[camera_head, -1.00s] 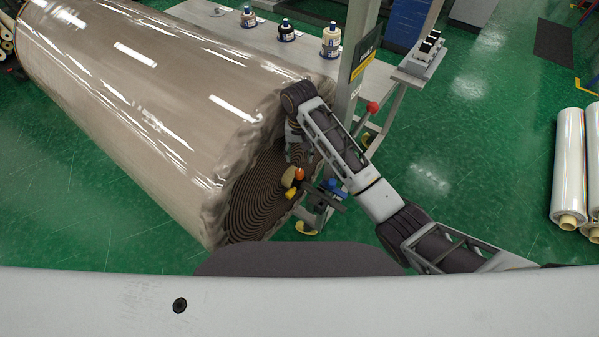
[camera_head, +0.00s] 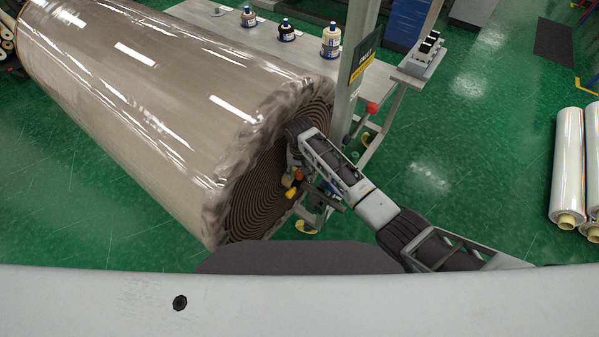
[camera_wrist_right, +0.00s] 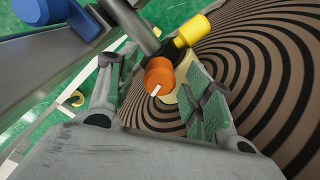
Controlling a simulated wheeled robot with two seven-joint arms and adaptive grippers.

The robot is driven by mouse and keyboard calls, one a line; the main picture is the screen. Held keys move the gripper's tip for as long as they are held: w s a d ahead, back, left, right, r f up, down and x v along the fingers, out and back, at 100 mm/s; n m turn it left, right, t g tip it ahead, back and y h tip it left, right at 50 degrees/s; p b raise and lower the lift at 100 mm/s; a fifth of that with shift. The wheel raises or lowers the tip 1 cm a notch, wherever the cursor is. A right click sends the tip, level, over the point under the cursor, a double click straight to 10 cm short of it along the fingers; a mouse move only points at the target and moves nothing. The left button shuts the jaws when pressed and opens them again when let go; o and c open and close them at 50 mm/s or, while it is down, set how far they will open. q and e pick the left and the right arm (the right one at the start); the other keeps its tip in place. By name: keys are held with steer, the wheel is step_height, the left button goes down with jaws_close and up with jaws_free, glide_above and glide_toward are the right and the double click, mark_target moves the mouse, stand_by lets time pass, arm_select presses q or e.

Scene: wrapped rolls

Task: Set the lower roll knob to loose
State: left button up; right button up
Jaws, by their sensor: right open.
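An orange knob (camera_head: 299,174) with a white mark on its face sits at the end of the large wrapped roll (camera_head: 130,90). In the right wrist view the orange knob (camera_wrist_right: 158,77) is on a dark bar, beside a yellow part (camera_wrist_right: 191,30). My right gripper (camera_wrist_right: 152,78) is open, its fingers on either side of the orange knob with gaps visible. I cannot tell whether either finger touches it. In the head view my right wrist hides most of that gripper. I cannot read the knob's setting labels. My left gripper is not in view.
A blue part (camera_wrist_right: 45,15) lies at the wrist view's upper left. A post with a yellow-and-black sign (camera_head: 364,55) and a red knob (camera_head: 371,108) stand close to my right arm. A table (camera_head: 205,18) holds bottles. Green floor is open at right, before white rolls (camera_head: 567,165).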

steer(key=shift+f, duration=0.35)
steer(key=c, duration=1)
